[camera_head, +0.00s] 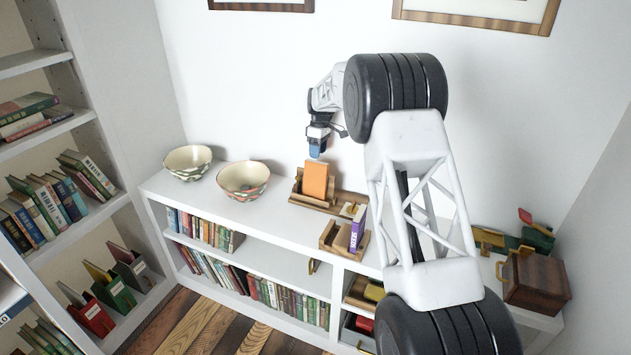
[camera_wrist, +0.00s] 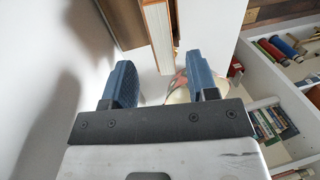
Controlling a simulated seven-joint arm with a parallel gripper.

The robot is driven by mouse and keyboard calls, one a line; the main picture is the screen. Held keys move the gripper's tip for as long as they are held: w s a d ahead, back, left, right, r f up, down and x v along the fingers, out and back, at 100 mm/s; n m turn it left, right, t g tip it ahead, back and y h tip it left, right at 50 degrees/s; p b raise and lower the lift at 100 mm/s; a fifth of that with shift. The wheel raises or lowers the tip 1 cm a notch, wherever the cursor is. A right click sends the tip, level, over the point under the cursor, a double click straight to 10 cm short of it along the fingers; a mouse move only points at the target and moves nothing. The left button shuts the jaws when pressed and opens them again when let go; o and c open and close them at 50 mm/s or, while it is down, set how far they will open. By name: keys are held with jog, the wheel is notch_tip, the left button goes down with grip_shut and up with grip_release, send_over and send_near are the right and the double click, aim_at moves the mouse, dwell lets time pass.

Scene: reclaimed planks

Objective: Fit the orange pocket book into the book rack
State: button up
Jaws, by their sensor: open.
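The orange pocket book (camera_head: 316,179) stands upright at a wooden book rack (camera_head: 309,203) on the white shelf top. Its lower edge appears to be among the rack's wooden parts, but I cannot tell how deep it sits. In the wrist view the book (camera_wrist: 158,36) shows its pale page edge, ahead of the fingertips. My gripper (camera_head: 316,152) is just above the book, with its blue fingers (camera_wrist: 162,82) apart and nothing visible between them. A second wooden rack (camera_head: 332,238) in front holds a purple book (camera_head: 358,228).
Two patterned bowls, one left (camera_head: 188,162) and one nearer the rack (camera_head: 243,180), stand on the shelf top. A brown wooden box (camera_head: 537,282) is at the right. Rows of books fill the shelves below. The white wall is close behind the rack.

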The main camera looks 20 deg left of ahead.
aim_at(317, 162)
jog(key=shift+s+f, duration=0.1)
jog(key=shift+f, duration=0.5)
jog(key=shift+s+f, duration=0.2)
jog(key=shift+f, duration=0.65)
jog(key=shift+s+f, duration=0.25)
jog(key=shift+f, duration=0.6)
jog(key=shift+s+f, duration=0.2)
jog(key=shift+f, duration=0.65)
grip_shut()
